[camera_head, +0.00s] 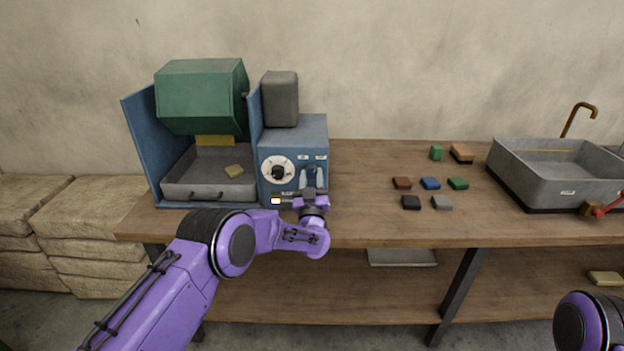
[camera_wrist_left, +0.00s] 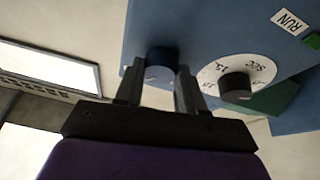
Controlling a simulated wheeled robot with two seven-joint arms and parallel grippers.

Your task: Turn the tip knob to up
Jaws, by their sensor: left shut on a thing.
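The blue machine's control box (camera_head: 293,140) carries a white dial with a black knob (camera_head: 278,172). This dial and its black knob (camera_wrist_left: 237,84) also show in the left wrist view, to the right of my fingers. My left gripper (camera_head: 312,182) is at the front of the box, right of the dial. In the left wrist view my left gripper (camera_wrist_left: 160,88) has its two fingers on either side of a round blue-grey knob (camera_wrist_left: 159,66) and is shut on it. A light pointer line shows on that knob. Its label cannot be read. My right gripper is out of view.
Several small coloured blocks lie mid-table, including a blue block (camera_head: 430,183). A grey sink (camera_head: 560,180) stands at the right. The wooden table (camera_head: 370,220) is clear between machine and blocks.

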